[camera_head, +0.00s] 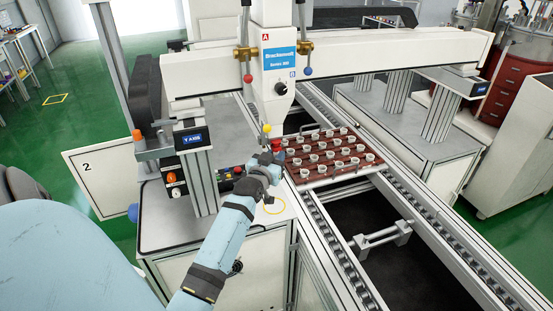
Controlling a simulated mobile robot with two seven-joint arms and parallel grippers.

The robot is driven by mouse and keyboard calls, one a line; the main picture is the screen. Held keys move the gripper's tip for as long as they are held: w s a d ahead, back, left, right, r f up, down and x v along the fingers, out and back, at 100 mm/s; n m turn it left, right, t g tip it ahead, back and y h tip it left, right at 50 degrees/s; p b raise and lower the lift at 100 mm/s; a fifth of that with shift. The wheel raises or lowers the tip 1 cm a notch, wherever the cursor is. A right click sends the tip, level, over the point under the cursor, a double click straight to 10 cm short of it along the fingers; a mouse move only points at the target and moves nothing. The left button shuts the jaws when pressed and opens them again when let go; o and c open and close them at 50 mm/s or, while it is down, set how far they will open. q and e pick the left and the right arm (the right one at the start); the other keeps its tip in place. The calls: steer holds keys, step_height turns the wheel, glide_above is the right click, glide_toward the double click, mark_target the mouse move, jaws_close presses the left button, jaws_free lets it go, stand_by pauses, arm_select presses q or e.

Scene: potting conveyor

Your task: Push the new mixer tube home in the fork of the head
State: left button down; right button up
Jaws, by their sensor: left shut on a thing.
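The head (280,65) is a white block with a blue label and a tapered lower end, on a beam above the conveyor. My left gripper (272,158) is just below the head's lower end, shut on what I take to be the mixer tube, which the gripper mostly hides. A small yellow tip (266,129) shows just above the gripper; I cannot tell whether it belongs to the tube. The fork is too small and covered to make out, so how the tube sits in it cannot be told. My right gripper is out of view.
A brown tray (335,158) with several white cups stands on the conveyor (418,198), right of my gripper. Levers with a red knob (247,78) and a blue knob (308,71) flank the head. A button panel (205,180) stands left of my gripper.

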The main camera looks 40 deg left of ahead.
arm_select(q)
steer(key=shift+w+a, duration=0.35)
steer(key=shift+a, duration=0.3)
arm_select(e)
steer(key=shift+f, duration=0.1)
arm_select(q)
steer(key=c, duration=0.9)
jaws_free()
steer(key=shift+c, duration=0.2)
arm_select(e)
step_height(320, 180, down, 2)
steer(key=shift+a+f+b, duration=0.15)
steer(key=shift+b, duration=1.05)
arm_select(q)
steer(key=v, duration=1.3)
steer(key=shift+s+d, duration=0.15)
steer(key=shift+s, duration=0.25)
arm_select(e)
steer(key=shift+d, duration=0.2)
